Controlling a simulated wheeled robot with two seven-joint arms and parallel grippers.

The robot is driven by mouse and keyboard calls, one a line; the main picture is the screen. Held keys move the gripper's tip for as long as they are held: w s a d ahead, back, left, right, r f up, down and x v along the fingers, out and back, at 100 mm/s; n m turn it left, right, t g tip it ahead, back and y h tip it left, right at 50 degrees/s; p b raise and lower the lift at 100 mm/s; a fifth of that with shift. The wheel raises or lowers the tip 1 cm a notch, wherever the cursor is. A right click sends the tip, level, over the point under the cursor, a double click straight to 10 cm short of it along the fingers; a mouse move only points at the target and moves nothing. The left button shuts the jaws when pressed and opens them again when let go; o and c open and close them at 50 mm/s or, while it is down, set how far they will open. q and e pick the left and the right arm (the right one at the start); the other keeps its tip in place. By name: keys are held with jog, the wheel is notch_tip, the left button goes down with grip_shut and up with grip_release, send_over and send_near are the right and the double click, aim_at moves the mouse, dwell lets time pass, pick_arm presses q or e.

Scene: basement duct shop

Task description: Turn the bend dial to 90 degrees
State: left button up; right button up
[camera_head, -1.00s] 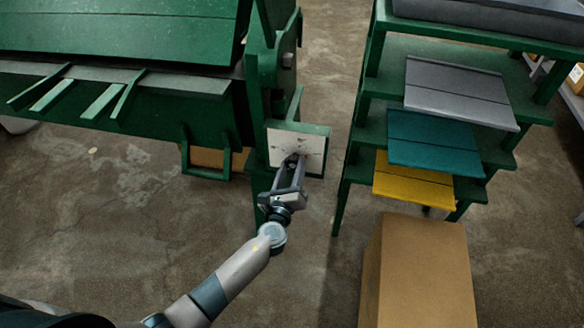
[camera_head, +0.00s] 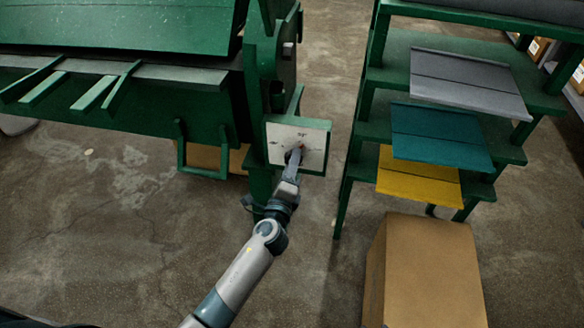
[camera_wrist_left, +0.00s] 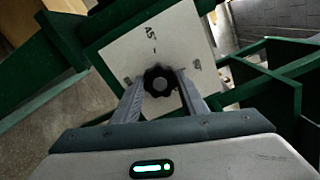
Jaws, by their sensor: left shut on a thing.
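The bend dial's white plate (camera_head: 314,139) is fixed on a green panel at the right end of the green machine. In the left wrist view the plate (camera_wrist_left: 185,25) looks tilted, with small dark markings around a black dial knob (camera_wrist_left: 158,74). One marking near the top looks like 45; the others are too small to read surely. My left gripper (camera_head: 296,154) reaches the plate from below. In the wrist view its two fingers (camera_wrist_left: 158,86) are shut on the knob, one on each side. My right gripper is not in view.
The green machine (camera_head: 120,75) fills the upper left. A green rack (camera_head: 400,50) to the right holds grey, teal and yellow sheets (camera_head: 440,135). A cardboard box (camera_head: 425,270) stands in front of it. The concrete floor at lower left is clear.

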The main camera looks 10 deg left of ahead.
pick_arm(q)
jog(key=n+b, duration=0.1)
jog(key=n, duration=0.2)
jog(key=shift+n, duration=0.4)
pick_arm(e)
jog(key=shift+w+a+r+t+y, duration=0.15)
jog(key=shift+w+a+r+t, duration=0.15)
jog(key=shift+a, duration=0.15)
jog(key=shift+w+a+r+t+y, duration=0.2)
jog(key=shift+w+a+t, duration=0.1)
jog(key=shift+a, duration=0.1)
pick_arm(q)
jog(key=o, duration=1)
jog(key=shift+s, duration=0.1)
